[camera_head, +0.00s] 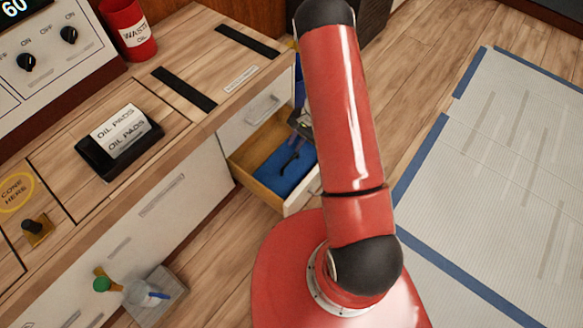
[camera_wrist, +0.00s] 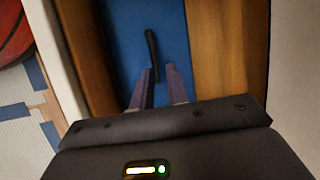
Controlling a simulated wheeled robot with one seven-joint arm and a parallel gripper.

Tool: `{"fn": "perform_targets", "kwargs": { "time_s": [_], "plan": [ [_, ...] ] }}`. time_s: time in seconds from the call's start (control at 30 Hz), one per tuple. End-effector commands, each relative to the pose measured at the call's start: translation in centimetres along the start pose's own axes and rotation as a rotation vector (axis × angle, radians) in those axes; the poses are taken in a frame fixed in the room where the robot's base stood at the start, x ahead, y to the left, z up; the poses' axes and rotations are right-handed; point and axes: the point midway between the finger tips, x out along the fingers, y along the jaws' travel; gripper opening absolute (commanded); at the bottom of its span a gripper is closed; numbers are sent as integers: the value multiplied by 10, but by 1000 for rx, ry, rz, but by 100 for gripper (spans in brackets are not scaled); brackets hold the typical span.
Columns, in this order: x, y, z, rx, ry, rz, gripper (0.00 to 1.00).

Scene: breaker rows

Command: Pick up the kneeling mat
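A flat blue piece (camera_head: 287,172), which looks like the kneeling mat, lies in an open wooden drawer. A thin dark bar or strap (camera_head: 291,158) lies on it. In the wrist view the blue surface (camera_wrist: 121,60) fills the drawer floor, and the dark bar (camera_wrist: 151,48) runs lengthwise over it. My gripper (camera_wrist: 158,70) points down into the drawer. Its two fingers are apart, with the bar's near end showing in the gap between them. I cannot tell how far the fingertips are above it. In the head view my red arm hides part of the drawer and most of the gripper.
Wooden drawer walls (camera_wrist: 215,45) stand close on both sides of the gripper. The workbench above holds a black tray with oil pads (camera_head: 120,140) and a red waste bin (camera_head: 128,30). A pale ribbed floor mat (camera_head: 500,190) with blue tape edges lies to the right.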

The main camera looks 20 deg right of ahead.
Motion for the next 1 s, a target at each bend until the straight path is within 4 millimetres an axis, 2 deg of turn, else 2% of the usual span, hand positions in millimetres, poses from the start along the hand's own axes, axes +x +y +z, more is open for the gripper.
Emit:
{"fn": "perform_targets", "kwargs": {
  "time_s": [0.03,0.13,0.47,0.7,1.0],
  "plan": [
    [10,6,-4,17,-5,5,16],
    [21,10,-8,32,-8,8,16],
    [58,12,-7,33,-10,10,16],
    [92,13,-6,33,-10,10,16],
    [98,12,-7,32,-8,8,16]
  ]
}}
